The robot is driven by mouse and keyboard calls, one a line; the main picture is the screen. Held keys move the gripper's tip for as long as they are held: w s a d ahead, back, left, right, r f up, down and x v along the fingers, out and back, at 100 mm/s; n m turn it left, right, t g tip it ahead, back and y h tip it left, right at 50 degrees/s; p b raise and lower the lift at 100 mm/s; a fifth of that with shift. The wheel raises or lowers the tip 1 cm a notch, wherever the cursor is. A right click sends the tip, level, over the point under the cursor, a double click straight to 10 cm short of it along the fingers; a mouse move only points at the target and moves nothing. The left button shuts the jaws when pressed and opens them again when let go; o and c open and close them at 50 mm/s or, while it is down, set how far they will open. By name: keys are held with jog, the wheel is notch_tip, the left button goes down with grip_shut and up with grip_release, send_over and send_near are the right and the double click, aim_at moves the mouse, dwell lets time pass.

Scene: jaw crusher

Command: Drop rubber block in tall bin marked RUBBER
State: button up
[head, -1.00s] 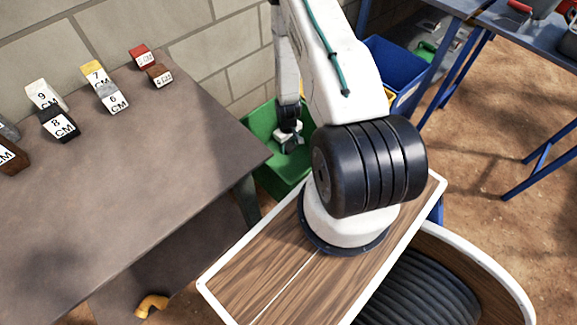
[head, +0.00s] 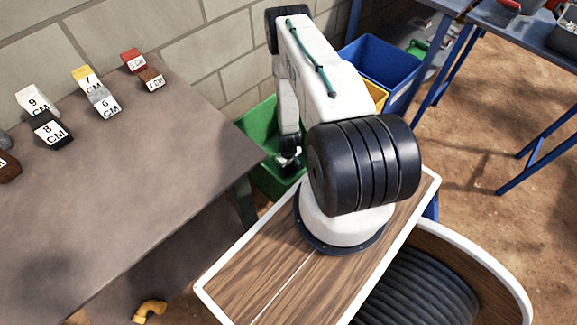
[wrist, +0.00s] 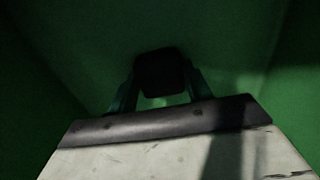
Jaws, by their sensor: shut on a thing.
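My gripper (wrist: 162,92) points down inside the green bin (head: 255,127), with green walls all around it in the wrist view. Its fingers are shut on a dark block (wrist: 160,68), which looks like the rubber block. In the head view my gripper (head: 289,160) is low in the bin's opening, partly hidden, and the block cannot be made out. No RUBBER marking is readable on any bin.
A blue bin (head: 378,62) and a yellow bin (head: 376,93) stand behind my arm. The brown table (head: 120,170) at left carries several numbered blocks (head: 52,131). A blue-legged table (head: 535,52) stands at right. A yellow pipe piece (head: 150,309) lies below.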

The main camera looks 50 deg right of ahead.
jog(key=o, duration=1.1)
jog(key=shift+f, duration=0.1)
